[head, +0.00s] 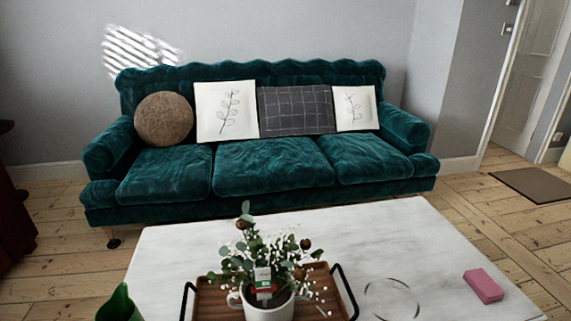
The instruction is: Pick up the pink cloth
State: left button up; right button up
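A pink block-shaped item (484,286), which looks like the pink cloth, lies on the right part of the white marble-look table (400,235). It looks like a thick folded rectangle, near the table's right edge. Nothing touches it. Neither of my grippers shows in the head view.
A wooden tray (213,299) with black handles holds a white pot (273,307) with a leafy plant. A round wire-like outline (391,299) lies between tray and pink item. A green object (119,304) stands front left. A teal sofa (272,167) is behind the table.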

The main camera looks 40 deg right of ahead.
aim_at(479, 281)
jog(key=z, duration=2.75)
